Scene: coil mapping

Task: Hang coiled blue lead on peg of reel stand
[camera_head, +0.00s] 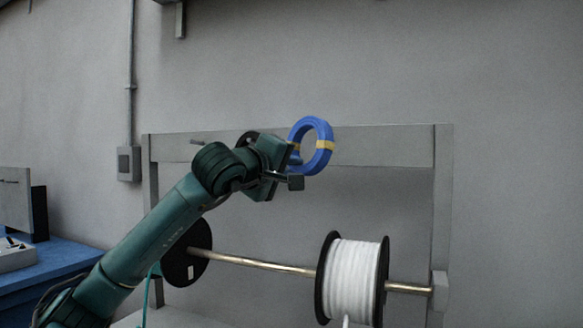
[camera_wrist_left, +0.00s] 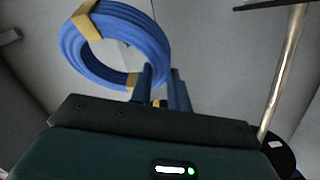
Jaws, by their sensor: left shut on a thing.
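The coiled blue lead (camera_head: 322,161) is a ring bound with yellow bands. My left gripper (camera_head: 292,158) is shut on the near lower-left side of the ring, which stands up on edge in front of the stand's top rail. In the left wrist view the coil (camera_wrist_left: 78,58) leans up and left of the fingers (camera_wrist_left: 161,88), with a yellow band close to them. The reel stand (camera_head: 390,143) is a grey frame. A short grey peg (camera_head: 197,142) shows on its top rail, left of my gripper. My right gripper is not in view.
A reel of white cable (camera_head: 352,278) and a black-flanged reel (camera_head: 187,256) sit on the stand's metal rod (camera_head: 255,263). A dark round thing (camera_head: 247,138) on the rail is partly hidden behind my gripper. A blue bench (camera_head: 45,262) stands at left. The space above the rail is clear.

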